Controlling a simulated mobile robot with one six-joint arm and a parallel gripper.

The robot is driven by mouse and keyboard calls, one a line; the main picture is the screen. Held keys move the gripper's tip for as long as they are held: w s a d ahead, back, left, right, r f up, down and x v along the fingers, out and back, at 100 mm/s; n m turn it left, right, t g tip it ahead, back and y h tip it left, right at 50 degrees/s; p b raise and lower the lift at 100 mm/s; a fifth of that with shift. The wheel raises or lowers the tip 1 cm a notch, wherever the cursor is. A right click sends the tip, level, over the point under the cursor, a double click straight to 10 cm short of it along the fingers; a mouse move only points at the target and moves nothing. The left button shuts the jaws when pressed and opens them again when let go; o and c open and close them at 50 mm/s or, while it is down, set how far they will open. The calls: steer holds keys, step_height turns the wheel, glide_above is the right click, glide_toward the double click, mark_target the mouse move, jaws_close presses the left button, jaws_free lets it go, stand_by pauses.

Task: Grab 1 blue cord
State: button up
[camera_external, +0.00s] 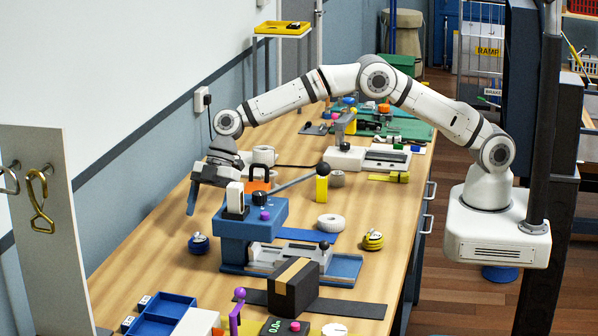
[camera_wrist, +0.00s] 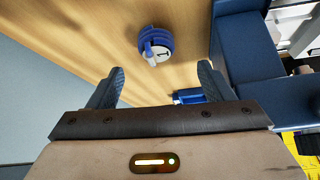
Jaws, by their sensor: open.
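The blue cord (camera_external: 198,243) is a round coil lying on the wooden table, left of the blue machine. It also shows in the wrist view (camera_wrist: 154,42), at the top centre, with a white label on it. My gripper (camera_external: 203,192) is above the table, higher than the coil and toward the back. In the wrist view my gripper (camera_wrist: 161,70) is open and empty, its two dark blue fingers wide apart. The coil is beyond the fingertips, roughly between their lines and not touched.
The blue machine (camera_external: 238,222) with a long lever stands close to the right of the coil. A yellow coil (camera_external: 373,240) lies farther right. A blue tray (camera_external: 160,312) is in front. The wall is on the left. The table around the blue coil is bare.

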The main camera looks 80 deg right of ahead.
mark_target(198, 239)
steer(key=shift+w+p+x, duration=0.15)
steer(key=shift+p+x, duration=0.5)
steer(key=shift+x, duration=1.25)
steer(key=shift+w+p+x, duration=0.15)
steer(key=shift+p+x, duration=0.45)
steer(key=shift+x, duration=1.25)
steer(key=shift+a+r, duration=0.1)
steer(key=shift+c, duration=0.3)
steer(key=c, duration=1)
